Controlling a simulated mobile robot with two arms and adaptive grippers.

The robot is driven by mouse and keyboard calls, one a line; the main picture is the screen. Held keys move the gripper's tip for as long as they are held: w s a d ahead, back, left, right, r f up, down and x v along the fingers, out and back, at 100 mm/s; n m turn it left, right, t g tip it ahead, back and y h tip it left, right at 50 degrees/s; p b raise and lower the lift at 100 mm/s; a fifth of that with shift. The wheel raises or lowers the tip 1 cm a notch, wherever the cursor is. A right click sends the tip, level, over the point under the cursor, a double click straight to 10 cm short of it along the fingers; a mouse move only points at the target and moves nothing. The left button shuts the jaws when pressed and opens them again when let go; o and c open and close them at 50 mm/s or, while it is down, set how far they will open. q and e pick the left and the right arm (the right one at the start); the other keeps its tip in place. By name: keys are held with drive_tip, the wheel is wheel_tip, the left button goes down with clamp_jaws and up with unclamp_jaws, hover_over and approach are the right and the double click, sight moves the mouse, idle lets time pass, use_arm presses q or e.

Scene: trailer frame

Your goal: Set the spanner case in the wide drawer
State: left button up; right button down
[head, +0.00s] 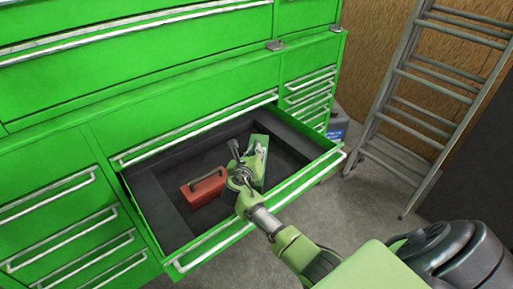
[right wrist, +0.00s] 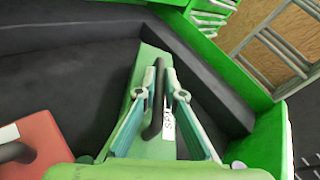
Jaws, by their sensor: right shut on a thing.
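The wide drawer (head: 160,185) is pulled open, with a dark interior and a green front. A green case (head: 261,143) with a dark handle and a white label is inside its outline, toward the right; the label text is too small to read surely. It also shows in the right wrist view (right wrist: 152,58). My right gripper (head: 240,166) is shut on this case's handle, with a finger on each side of it in the right wrist view (right wrist: 157,95). I cannot tell whether the case touches the drawer floor. My left gripper is out of view.
A red box (head: 204,188) with a dark handle lies in the drawer, left of the green case. Drawer floor is free at the far left and back. Green cabinet drawers surround it. A metal ladder (head: 402,125) leans at the right.

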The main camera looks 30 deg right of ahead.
sight(256, 143)
drive_tip(key=x, duration=0.3)
drive_tip(key=shift+w+d+r, duration=0.1)
drive_tip(key=shift+w+d, duration=0.05)
drive_tip(key=shift+w, duration=0.05)
drive_tip(key=shift+f, duration=0.3)
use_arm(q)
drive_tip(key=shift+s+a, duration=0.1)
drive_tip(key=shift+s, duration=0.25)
use_arm(e)
drive_tip(key=shift+s+r, duration=0.1)
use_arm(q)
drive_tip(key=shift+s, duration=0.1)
use_arm(e)
drive_tip(key=c, duration=2.1)
unclamp_jaws()
drive_tip(key=shift+c, duration=0.2)
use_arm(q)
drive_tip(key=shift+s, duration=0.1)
use_arm(e)
drive_tip(key=v, duration=1.2)
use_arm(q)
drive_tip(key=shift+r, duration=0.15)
